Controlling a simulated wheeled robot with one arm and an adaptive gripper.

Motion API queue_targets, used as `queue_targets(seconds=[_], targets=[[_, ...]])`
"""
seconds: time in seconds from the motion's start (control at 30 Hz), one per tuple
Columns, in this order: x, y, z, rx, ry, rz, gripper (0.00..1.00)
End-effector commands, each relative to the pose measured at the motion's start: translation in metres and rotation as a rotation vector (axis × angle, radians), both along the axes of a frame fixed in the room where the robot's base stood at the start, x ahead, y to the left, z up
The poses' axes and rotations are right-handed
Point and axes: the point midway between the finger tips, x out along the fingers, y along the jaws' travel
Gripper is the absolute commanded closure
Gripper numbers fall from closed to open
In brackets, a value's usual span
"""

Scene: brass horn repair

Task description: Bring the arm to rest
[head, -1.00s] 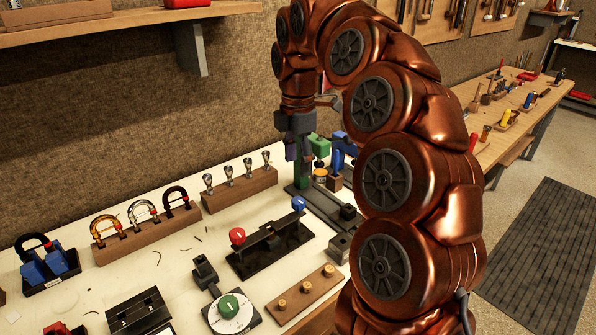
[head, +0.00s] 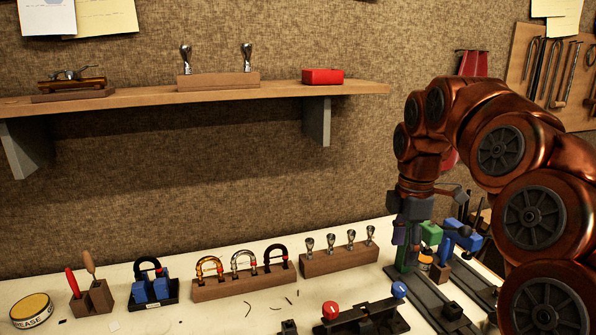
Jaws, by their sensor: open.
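My gripper (head: 407,245) points down above the right part of the white bench top (head: 220,307), at the end of my copper-coloured arm. It is beside a green block and a blue vise-like tool (head: 460,238). The jaws are small and dark in this view, and they look open and empty. My arm arches up on the right side of the picture and hides what lies behind it.
A wooden rack with several silver mouthpieces (head: 340,257) stands left of my gripper. A rack of tuning slides (head: 243,283) is further left. A wooden shelf (head: 200,96) hangs above. A black fixture with red and blue knobs (head: 365,317) is in front.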

Motion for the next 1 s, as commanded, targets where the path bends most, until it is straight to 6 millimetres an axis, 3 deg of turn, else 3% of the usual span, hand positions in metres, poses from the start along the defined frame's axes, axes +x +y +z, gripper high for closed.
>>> queue_targets(seconds=[0.2, 0.5, 1.0], targets=[[-0.051, 0.027, -0.004, -0.004, 0.011, -0.207, 0.40], [-0.128, 0.052, -0.029, -0.026, 0.042, -0.557, 0.40], [-0.268, 0.062, -0.099, -0.100, 0.103, -1.280, 0.40]])
